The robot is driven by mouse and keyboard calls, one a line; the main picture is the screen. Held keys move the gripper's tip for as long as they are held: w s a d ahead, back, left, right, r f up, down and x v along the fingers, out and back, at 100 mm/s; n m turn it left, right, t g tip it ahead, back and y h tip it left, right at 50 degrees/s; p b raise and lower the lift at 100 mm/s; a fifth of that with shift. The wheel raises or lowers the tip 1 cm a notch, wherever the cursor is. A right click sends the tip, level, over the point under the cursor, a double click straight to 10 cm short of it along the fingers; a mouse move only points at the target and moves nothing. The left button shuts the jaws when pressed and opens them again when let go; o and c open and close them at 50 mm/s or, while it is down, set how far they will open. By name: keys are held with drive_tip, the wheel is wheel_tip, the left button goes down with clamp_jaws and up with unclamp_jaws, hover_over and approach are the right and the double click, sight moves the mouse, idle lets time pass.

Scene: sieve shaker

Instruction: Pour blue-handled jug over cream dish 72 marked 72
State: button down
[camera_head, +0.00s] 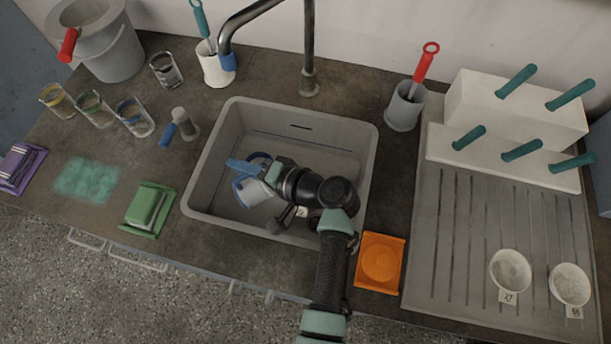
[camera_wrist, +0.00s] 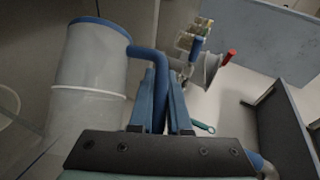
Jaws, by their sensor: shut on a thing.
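The blue-handled jug (camera_head: 252,190), a pale translucent vessel with a blue rim, is held over the grey sink (camera_head: 207,190). In the wrist view the jug (camera_wrist: 90,75) fills the left side, and its blue handle (camera_wrist: 150,54) lies between my fingers. My gripper (camera_head: 268,172) is shut on this handle; its blue fingers show in the wrist view (camera_wrist: 166,110). A small white tag (camera_head: 301,211) shows beside my arm inside the sink, too small to read. Any dish beside it is hidden, so I cannot make out dish 72.
Two cream dishes with tags, seemingly 27 (camera_head: 510,270) and 88 (camera_head: 570,284), sit on the ribbed drainboard (camera_head: 455,285). The tap (camera_head: 309,50) rises behind the sink. Several glasses (camera_head: 97,108) stand left.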

drive_tip(key=shift+w+d+r, duration=0.1)
drive_tip(key=shift+d+r, duration=0.1)
drive_tip(key=shift+r, duration=0.1)
drive_tip(key=shift+w+d+r+m+y+b, duration=0.25)
drive_tip(key=shift+d+y+b, duration=0.1)
drive_tip(key=shift+d, duration=0.2)
drive_tip(key=shift+w+d+r+m+y+b, duration=0.1)
drive_tip(key=shift+d+r+m+y+b, duration=0.2)
drive_tip(key=shift+d, duration=0.25)
drive_tip(key=shift+w+d+r, duration=0.1)
drive_tip(key=shift+d, duration=0.2)
drive_tip(key=shift+d+r, duration=0.1)
drive_tip(key=shift+w+d+r+m+y+b, duration=0.1)
drive_tip(key=shift+d+r+m+y+b, duration=0.1)
drive_tip(key=shift+d+m+y+b, duration=0.2)
